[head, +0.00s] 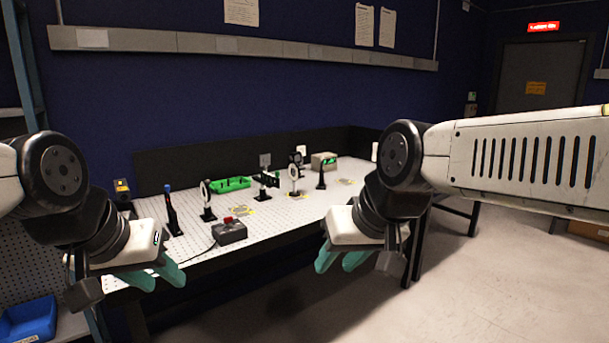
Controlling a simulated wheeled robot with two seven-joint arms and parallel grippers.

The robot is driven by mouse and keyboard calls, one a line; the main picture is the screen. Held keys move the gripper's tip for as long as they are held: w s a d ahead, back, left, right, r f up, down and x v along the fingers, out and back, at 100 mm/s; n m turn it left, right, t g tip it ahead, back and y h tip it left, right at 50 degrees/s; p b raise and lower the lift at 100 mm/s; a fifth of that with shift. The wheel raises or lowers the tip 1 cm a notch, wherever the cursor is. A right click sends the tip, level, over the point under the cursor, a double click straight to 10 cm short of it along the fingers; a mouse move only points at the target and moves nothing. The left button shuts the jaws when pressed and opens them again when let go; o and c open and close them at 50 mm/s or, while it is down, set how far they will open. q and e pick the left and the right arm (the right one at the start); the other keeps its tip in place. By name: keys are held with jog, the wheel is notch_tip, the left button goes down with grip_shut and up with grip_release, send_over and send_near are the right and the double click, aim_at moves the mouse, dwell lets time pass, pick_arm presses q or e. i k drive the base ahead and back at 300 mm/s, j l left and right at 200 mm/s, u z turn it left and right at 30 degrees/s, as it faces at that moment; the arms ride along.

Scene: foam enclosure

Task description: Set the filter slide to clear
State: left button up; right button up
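A small black slide-like bar (268,180) on a post stands mid-bench, and it looks like the filter slide. It is too small to tell which position it is set to. My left gripper (160,282) has teal fingers apart and empty, in front of the bench's left part. My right gripper (342,262) also has its teal fingers apart and empty, off the bench's front edge at the right. Both grippers are well short of the slide and touch nothing on the bench.
A blue bin (28,318) sits lower left. Open floor lies right.

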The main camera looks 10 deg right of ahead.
aim_at(269, 178)
jog(key=z, duration=0.15)
jog(key=i+j, duration=0.15)
jog(key=i, duration=0.45)
jog(key=i+j+z, duration=0.15)
jog(key=i, duration=0.45)
